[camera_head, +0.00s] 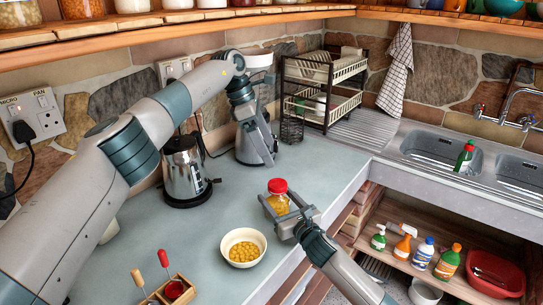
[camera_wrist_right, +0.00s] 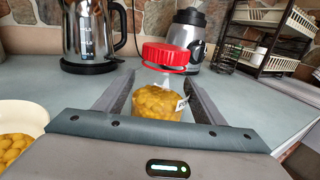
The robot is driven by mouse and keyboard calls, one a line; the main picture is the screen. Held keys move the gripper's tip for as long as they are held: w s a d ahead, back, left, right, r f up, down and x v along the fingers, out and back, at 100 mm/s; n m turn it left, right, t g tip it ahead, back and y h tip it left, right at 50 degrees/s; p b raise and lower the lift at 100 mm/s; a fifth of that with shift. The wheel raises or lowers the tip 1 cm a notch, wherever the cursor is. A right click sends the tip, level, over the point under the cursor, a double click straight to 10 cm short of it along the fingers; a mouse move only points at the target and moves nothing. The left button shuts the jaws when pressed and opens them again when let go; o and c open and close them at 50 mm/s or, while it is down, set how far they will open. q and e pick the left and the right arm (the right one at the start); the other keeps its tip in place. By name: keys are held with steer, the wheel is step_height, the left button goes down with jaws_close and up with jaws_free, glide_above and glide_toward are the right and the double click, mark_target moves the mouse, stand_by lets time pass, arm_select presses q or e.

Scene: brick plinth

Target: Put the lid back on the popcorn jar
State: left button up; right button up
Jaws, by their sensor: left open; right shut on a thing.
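The popcorn jar (camera_head: 279,204) is clear, with yellow kernels and a small label, and shows in the right wrist view (camera_wrist_right: 158,103). Its red lid (camera_head: 277,186) is at the jar's top, over the mouth, with clear glass below it in the right wrist view (camera_wrist_right: 165,56). I cannot tell whether it is fully seated. My right gripper (camera_head: 284,207) is shut on the jar, a finger on each side. My left gripper (camera_head: 246,112) is open and empty, back and above, near the blender; its fingertips are hard to make out.
A bowl of yellow kernels (camera_head: 228,238) stands in front of the jar. A steel kettle (camera_head: 182,165) and a blender (camera_head: 258,152) stand behind. A dish rack (camera_head: 325,110) and sinks (camera_head: 435,148) are further right. A wooden holder (camera_head: 178,293) is at front left. The counter's edge is close right of the jar.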

arm_select(q)
steer(key=shift+a+r, duration=0.15)
steer(key=shift+r, duration=0.2)
arm_select(e)
steer(key=o, duration=2.2)
steer(key=shift+c, duration=0.2)
steer(key=shift+s+d, duration=0.1)
arm_select(q)
step_height(320, 180, down, 3)
steer(key=b, duration=0.3)
arm_select(e)
steer(key=v, duration=1.7)
